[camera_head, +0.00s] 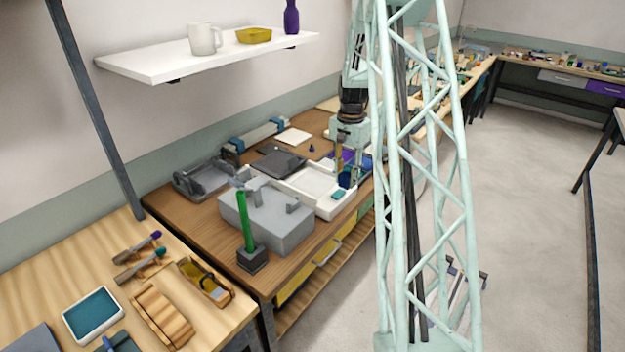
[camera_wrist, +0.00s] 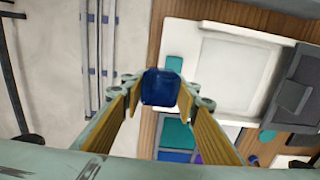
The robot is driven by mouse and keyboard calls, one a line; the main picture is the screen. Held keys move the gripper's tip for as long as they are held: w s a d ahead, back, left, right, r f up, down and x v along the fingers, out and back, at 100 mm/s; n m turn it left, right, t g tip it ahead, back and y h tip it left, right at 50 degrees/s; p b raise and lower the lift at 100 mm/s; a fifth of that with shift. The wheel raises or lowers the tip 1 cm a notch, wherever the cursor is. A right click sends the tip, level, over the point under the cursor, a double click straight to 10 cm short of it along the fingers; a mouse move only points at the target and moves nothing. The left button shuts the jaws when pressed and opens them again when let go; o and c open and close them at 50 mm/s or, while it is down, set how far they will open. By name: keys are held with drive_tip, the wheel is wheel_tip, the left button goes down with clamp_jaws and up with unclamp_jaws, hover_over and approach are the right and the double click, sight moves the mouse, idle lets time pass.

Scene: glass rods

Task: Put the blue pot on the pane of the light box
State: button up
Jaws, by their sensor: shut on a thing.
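The blue pot (camera_wrist: 160,88) is between the fingertips of my gripper (camera_wrist: 159,92) in the wrist view. My gripper is shut on it. In the head view the blue pot (camera_head: 346,179) shows below my gripper (camera_head: 347,172), near the right end of the light box (camera_head: 333,212). The light box is a white housing with a pale pane (camera_head: 311,182). In the wrist view the pane (camera_wrist: 235,75) lies to the right of the pot, and the pot appears near the box's edge. I cannot tell its exact height above the bench.
A grey block (camera_head: 270,220) and a green rod in a dark stand (camera_head: 252,258) are in front of the light box. A dark grey device (camera_head: 276,160) stands behind it. A teal and purple tray (camera_wrist: 177,137) is beside the box. A shelf (camera_head: 210,58) hangs above.

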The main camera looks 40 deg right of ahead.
hover_over(312, 183)
drive_tip(key=s, duration=0.1)
drive_tip(key=shift+d+f, duration=0.15)
drive_tip(key=shift+f, duration=0.55)
drive_tip(key=shift+w, duration=0.15)
drive_tip(key=shift+w+f, duration=0.1)
drive_tip(key=shift+w, duration=0.15)
drive_tip(key=shift+f, duration=1.65)
drive_tip(key=shift+f, duration=0.15)
drive_tip(key=o, duration=0.9)
